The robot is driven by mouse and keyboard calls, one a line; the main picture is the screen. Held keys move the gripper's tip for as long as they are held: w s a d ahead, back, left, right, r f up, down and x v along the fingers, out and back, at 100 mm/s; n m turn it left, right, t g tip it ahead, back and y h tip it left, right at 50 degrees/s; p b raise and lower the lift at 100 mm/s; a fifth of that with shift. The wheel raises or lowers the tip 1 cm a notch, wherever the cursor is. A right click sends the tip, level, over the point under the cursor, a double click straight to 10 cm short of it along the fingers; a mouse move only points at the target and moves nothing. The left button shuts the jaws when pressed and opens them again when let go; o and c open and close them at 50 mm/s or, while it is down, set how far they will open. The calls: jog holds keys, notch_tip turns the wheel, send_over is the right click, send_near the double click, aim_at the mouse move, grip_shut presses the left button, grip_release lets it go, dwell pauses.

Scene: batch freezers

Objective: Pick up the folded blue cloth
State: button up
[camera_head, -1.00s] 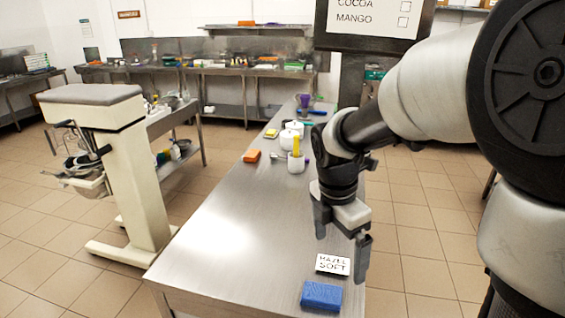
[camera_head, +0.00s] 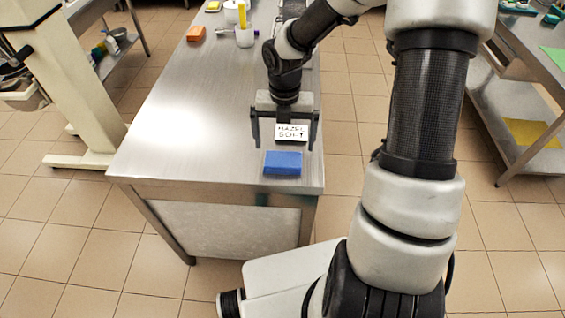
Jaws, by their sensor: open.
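The folded blue cloth (camera_head: 283,163) lies flat as a small block on the steel table (camera_head: 190,120), close to its front right corner. My gripper (camera_head: 284,146) is open, with its two fingers spread wide and pointing down. In the picture it is just above and behind the cloth, with the white card between the fingers. Nothing is held. I cannot tell how high the fingertips are above the table.
A white card (camera_head: 291,133) reading "HAZEL SOFT" is directly behind the cloth. An orange block (camera_head: 195,33) and a white cup (camera_head: 244,37) stand farther back. The table's left front is clear. Another steel table (camera_head: 525,70) stands at the right.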

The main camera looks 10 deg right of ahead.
aim_at(283, 159)
jog(key=shift+s+a+f+b, duration=0.1)
jog(key=shift+a+f+b, duration=0.05)
jog(key=shift+f, duration=1.45)
jog(key=shift+s+a+f+b, duration=0.1)
jog(key=shift+a+f+b, duration=0.05)
jog(key=shift+f, duration=1.4)
jog(key=c, duration=0.9)
notch_tip(283, 159, up, 10)
jog(key=shift+r+p, duration=0.1)
jog(key=shift+p, duration=0.55)
jog(key=shift+c, duration=0.2)
jog(key=o, duration=0.5)
jog(key=c, duration=0.4)
